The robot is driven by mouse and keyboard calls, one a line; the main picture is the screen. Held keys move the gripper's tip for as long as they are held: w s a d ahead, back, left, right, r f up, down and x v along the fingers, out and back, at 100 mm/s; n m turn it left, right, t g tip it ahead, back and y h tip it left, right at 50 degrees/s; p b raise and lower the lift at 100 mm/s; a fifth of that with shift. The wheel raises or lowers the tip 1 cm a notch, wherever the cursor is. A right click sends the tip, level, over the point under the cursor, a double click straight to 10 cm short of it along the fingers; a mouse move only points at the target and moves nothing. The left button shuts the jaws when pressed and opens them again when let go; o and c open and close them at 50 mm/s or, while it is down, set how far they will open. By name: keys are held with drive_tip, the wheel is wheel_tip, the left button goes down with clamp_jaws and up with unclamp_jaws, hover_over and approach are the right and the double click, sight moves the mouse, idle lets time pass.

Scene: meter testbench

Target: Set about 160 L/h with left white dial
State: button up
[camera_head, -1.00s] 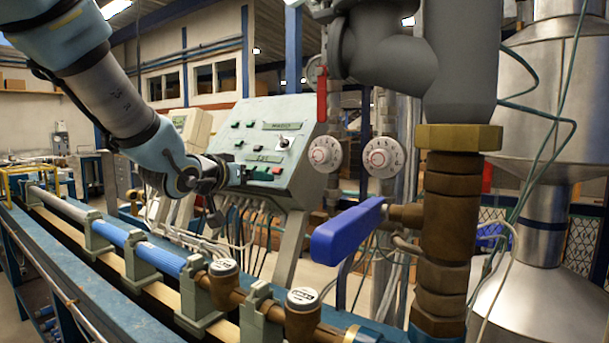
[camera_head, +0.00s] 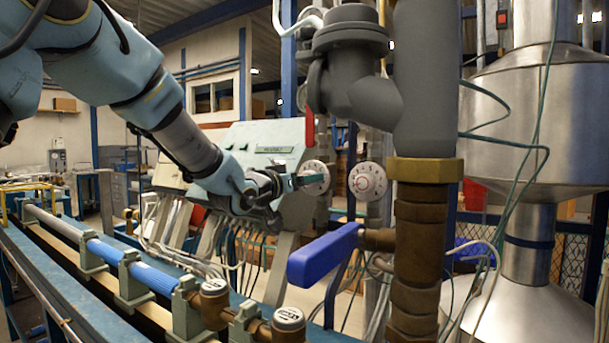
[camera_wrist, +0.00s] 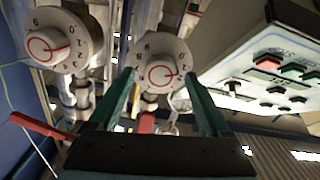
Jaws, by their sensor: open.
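The left white dial (camera_head: 317,180) is a round numbered knob on the pipework, partly covered by my gripper in the head view. My gripper (camera_head: 295,181) is open, its green fingers pointing at this dial. In the wrist view the same dial (camera_wrist: 160,72) lies between the two fingertips (camera_wrist: 155,80), with a red ring and red pointer line on its face. Whether the fingers touch it I cannot tell. The right white dial (camera_head: 367,181) is fully visible beside it; it also shows at the upper left of the wrist view (camera_wrist: 57,42).
A grey-green control panel (camera_head: 235,165) with buttons stands left of the dials. A blue lever (camera_head: 322,255) and a thick brown pipe (camera_head: 412,240) stand in front, at right. A red handle (camera_head: 309,132) is just above the left dial. The blue-pipe bench runs below.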

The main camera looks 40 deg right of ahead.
drive_tip(key=shift+w+d, duration=0.1)
drive_tip(key=shift+d, duration=0.35)
clamp_jaws()
idle(0.5)
